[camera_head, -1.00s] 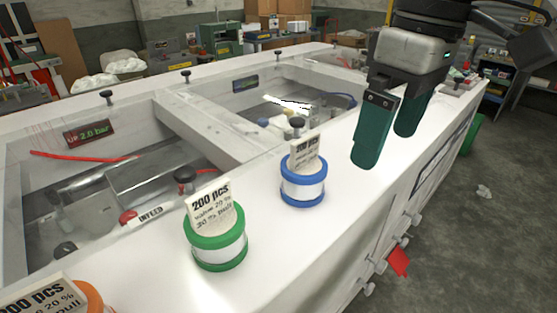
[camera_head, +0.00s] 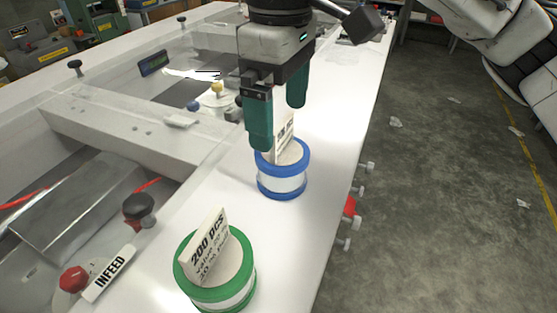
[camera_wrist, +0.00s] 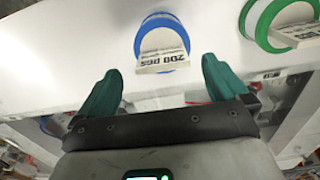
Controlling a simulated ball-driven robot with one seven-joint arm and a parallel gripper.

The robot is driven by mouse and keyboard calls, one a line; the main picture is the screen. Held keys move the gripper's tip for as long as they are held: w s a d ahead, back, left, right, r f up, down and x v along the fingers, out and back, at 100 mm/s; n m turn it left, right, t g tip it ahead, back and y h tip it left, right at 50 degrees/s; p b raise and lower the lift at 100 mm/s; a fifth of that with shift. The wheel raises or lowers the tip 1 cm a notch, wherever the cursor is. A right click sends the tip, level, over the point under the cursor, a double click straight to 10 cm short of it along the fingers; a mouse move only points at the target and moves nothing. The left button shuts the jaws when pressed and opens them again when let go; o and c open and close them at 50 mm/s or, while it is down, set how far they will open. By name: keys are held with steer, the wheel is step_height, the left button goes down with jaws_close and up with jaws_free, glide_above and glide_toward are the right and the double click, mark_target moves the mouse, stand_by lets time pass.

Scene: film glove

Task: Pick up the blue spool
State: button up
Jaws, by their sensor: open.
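The blue spool (camera_head: 283,180) stands upright on the white machine top, with blue rims, a white band and a printed card standing on it. In the wrist view the blue spool (camera_wrist: 156,22) lies beyond the gap between the fingertips, its card reading "200 pcs". My gripper (camera_head: 279,120) is open, with green fingers pointing down just above and behind the spool. One finger hides part of the card in the head view. In the wrist view my gripper (camera_wrist: 163,75) is empty, with the spool between and ahead of its fingers.
A green spool (camera_head: 215,272) with its own card stands nearer on the white top (camera_head: 322,130), and it shows at upper right in the wrist view (camera_wrist: 268,32). Black knobs (camera_head: 139,207) and a recessed bay lie left. The top's edge drops to the floor on the right.

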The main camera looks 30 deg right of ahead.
mark_target(282, 144)
steer(key=shift+s+f+p, duration=0.2)
steer(key=shift+f, duration=1.2)
steer(key=shift+s+f+p, duration=0.15)
steer(key=shift+f+p, duration=0.05)
steer(key=shift+f, duration=1.2)
steer(key=shift+c, duration=0.5)
steer(key=c, duration=0.9)
steer(key=shift+o, duration=0.2)
